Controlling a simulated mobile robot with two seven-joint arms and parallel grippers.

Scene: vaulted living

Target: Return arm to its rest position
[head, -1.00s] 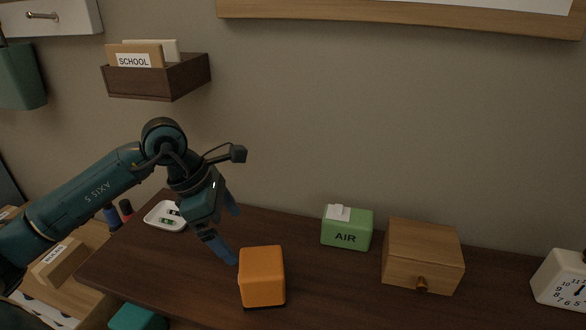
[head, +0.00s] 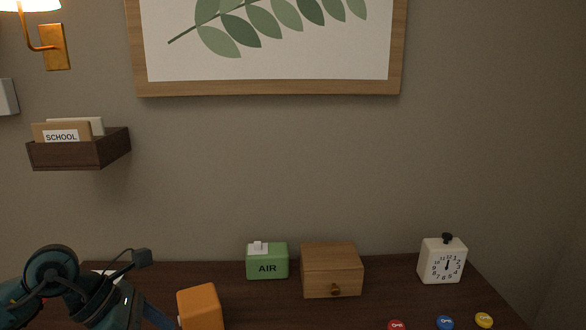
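My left arm comes in at the lower left of the head view. The wrist shows over the left end of the dark wooden desk (head: 390,292). Its gripper is mostly cut off by the bottom edge, and one blue finger shows just left of the orange block (head: 201,307). I cannot tell whether that finger touches the block or how far the fingers are apart. My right gripper is not in view.
On the desk stand a green AIR box (head: 267,266), a small wooden drawer box (head: 332,272) and a white clock (head: 442,263). Red (head: 397,325), blue (head: 445,322) and yellow (head: 484,320) round pieces lie at the front right. A SCHOOL file holder (head: 84,151) hangs on the wall.

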